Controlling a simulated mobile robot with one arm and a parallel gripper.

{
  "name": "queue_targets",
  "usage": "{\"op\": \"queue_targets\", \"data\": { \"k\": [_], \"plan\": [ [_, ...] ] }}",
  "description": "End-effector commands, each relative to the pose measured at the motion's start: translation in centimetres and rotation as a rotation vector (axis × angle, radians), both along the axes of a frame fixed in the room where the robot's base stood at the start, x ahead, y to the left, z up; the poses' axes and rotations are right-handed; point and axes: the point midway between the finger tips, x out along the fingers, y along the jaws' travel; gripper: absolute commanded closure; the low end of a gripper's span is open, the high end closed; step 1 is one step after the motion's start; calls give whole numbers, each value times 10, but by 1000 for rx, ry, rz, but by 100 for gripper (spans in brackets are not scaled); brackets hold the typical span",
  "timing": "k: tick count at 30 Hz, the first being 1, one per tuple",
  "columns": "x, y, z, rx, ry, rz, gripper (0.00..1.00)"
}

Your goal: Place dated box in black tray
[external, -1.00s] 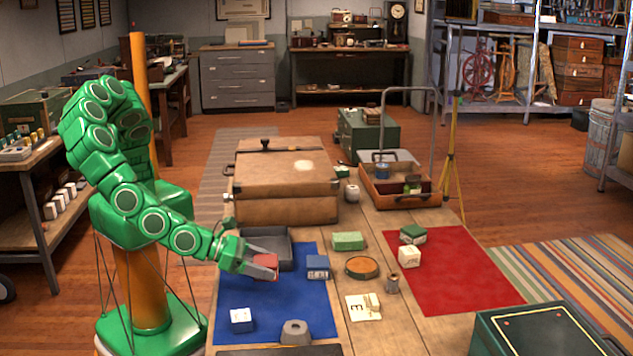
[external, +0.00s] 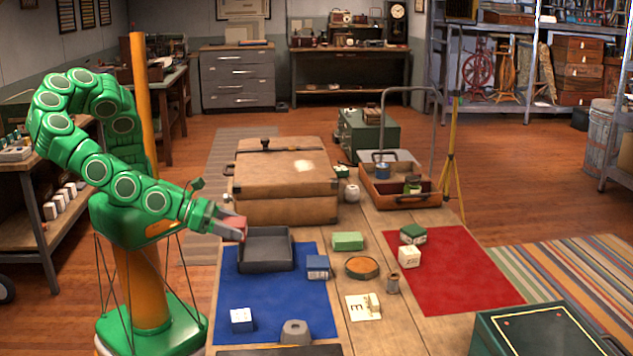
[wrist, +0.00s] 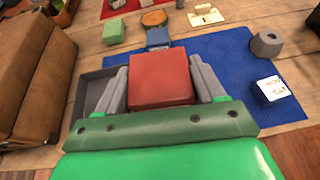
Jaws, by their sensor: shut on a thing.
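My gripper (external: 228,218) is shut on a red box (external: 236,226). It holds the box in the air by the back-left corner of the black tray (external: 266,267). In the wrist view the red box (wrist: 160,78) sits between both fingers, its plain red face towards the camera; I see no date on it. The black tray is dark grey, open and low-walled, and lies on the blue mat. It looks empty in the external view. The wrist view shows part of the tray (wrist: 94,85) left of the box, partly hidden by my gripper.
A tan case (external: 285,195) stands close behind the tray. On the blue mat (external: 275,305) are a blue box (external: 317,266), a white-and-blue box (external: 241,320) and a grey block (external: 295,332). A green box (external: 348,241) and a round orange-topped dish (external: 361,267) lie to the right.

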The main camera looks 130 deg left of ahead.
Motion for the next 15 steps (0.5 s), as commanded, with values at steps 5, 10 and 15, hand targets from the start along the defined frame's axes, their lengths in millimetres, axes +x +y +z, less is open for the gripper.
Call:
{"op": "queue_targets", "data": {
  "k": [5,10,15],
  "plan": [
    [-2,8,0,-1,-1,21,64],
    [0,34,-2,-4,-5,99,64],
    [1,72,-5,-2,-5,208,64]
  ]
}}
